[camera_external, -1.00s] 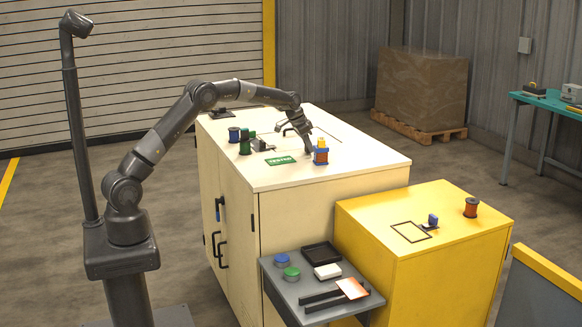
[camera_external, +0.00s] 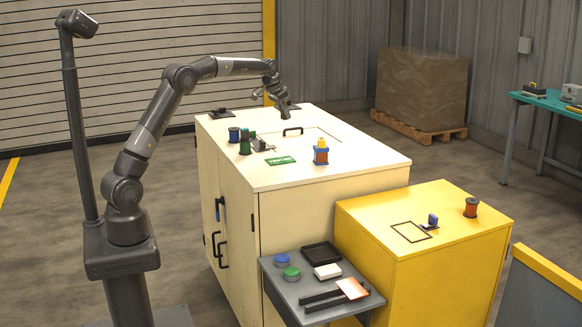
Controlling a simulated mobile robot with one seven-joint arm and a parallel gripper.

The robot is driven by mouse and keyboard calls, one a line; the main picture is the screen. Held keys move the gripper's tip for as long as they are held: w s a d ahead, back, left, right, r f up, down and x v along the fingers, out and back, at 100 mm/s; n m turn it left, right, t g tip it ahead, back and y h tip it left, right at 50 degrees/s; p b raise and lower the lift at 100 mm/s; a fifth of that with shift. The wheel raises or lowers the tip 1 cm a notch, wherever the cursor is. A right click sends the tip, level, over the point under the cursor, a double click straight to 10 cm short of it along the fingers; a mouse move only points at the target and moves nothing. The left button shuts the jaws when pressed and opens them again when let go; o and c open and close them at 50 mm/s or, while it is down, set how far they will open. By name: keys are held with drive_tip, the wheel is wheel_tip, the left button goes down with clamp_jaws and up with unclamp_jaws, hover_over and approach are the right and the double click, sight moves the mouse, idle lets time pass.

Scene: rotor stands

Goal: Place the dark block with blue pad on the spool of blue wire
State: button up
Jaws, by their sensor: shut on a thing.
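My gripper (camera_external: 282,104) is raised above the far part of the cream cabinet top. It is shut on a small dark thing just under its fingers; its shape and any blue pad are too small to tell. The spool of blue wire (camera_external: 234,135) stands upright at the left of the cream cabinet top, beside a green spool (camera_external: 245,146). My gripper is to the right of and beyond the blue spool, apart from it.
A blue-flanged orange spool with a yellow block (camera_external: 321,153) on it stands on the cream cabinet (camera_external: 350,172). A handle (camera_external: 292,131), metal fixture (camera_external: 261,145) and green sign (camera_external: 280,161) are nearby. The yellow cabinet (camera_external: 455,243) carries a blue piece (camera_external: 432,220) and a rust-coloured spool (camera_external: 471,207).

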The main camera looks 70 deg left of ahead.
drive_tip(key=s+a+r+n+y, duration=0.1)
drive_tip(key=s+a+r+n, duration=0.1)
drive_tip(key=s+a, duration=0.35)
drive_tip(key=s+a+r+n, duration=0.1)
drive_tip(key=s+a+r, duration=0.1)
drive_tip(key=s, duration=0.7)
hover_over(236, 128)
drive_tip(key=s, duration=0.1)
drive_tip(key=shift+n, duration=0.3)
drive_tip(key=f, duration=0.7)
drive_tip(key=shift+d+f, duration=0.1)
drive_tip(key=shift+d, duration=0.25)
drive_tip(key=shift+f, duration=2)
drive_tip(key=o, duration=1)
drive_tip(key=shift+f, duration=0.15)
drive_tip(key=shift+c, duration=0.2)
drive_tip(key=v, duration=1.2)
